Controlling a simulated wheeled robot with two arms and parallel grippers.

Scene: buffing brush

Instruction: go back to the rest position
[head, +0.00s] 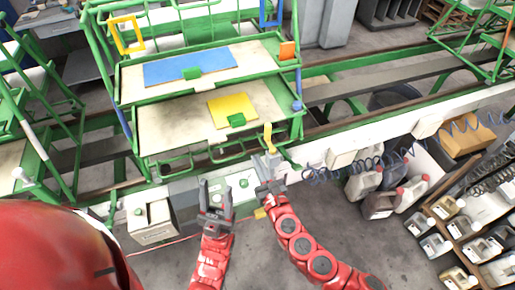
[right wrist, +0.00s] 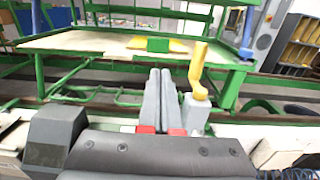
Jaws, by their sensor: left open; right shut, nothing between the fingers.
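My left gripper (head: 216,188) is open and empty, its fingers pointing up the picture in the head view. My right gripper (head: 260,162) is shut and empty beside a grey block with an upright yellow handle (head: 268,138). In the right wrist view the two grey fingers of my right gripper (right wrist: 159,80) lie together. The yellow handle (right wrist: 198,70) stands just to their right there, with no grip on it. I cannot tell if the fingers touch the block.
A green rack has two shelves, holding a blue sheet (head: 190,65) and a yellow sheet (head: 232,109). A white rail runs before it. Jugs (head: 364,179) and a shelf of bottles (head: 452,236) stand at right.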

